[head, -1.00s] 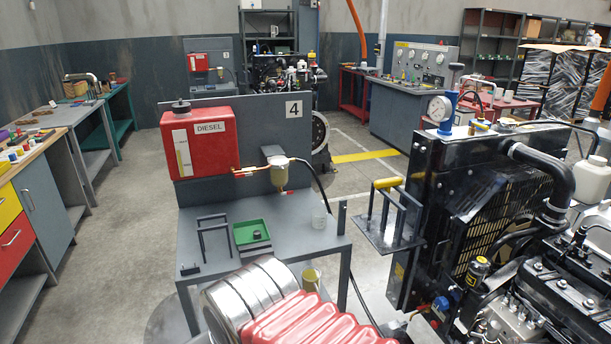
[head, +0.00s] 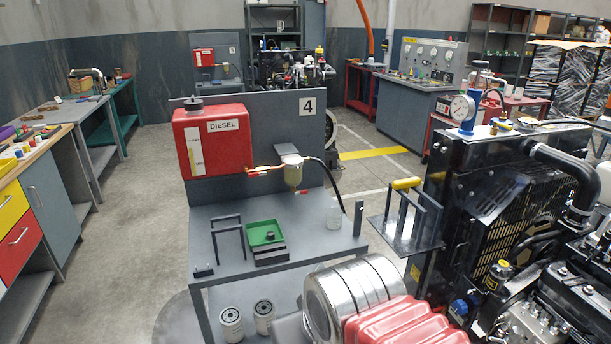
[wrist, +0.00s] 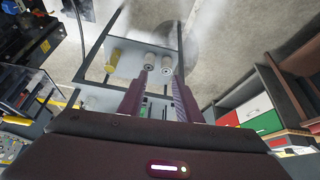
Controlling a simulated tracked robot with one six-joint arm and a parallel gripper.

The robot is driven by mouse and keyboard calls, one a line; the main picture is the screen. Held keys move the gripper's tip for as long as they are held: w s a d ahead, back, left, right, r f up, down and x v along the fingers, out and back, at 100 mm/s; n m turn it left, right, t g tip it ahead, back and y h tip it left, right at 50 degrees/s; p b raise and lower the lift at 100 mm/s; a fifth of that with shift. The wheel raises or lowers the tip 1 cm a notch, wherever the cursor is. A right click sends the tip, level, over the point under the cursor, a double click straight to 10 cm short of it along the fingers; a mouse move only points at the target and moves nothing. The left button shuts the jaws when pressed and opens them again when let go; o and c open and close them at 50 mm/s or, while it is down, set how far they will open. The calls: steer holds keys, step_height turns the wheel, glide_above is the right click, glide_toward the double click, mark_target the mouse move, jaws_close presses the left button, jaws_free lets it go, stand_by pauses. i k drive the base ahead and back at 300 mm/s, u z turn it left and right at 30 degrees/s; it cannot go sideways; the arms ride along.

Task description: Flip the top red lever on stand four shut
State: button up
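Stand four is a grey bench with a back panel (head: 265,110) marked 4. A red diesel tank (head: 212,141) hangs on the panel's left. A brass and red fitting (head: 257,169), small in the picture, sits on the line between the tank and the filter bowl (head: 291,172). A small red piece (head: 302,192) shows under the bowl. Which way either red part is turned is too small to tell. My gripper (wrist: 163,68) shows in the wrist view, its fingers apart with nothing between them. It is not visible in the head view.
A black engine with radiator (head: 490,220) crowds the right. Open floor (head: 120,240) lies left.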

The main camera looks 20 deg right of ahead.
mark_target(257, 174)
steer(key=z, duration=0.05)
steer(key=k, duration=0.65)
steer(key=u, duration=0.45)
steer(key=i, duration=0.6)
steer(key=u, duration=0.5)
steer(key=i, duration=1.2)
steer(key=z, duration=0.55)
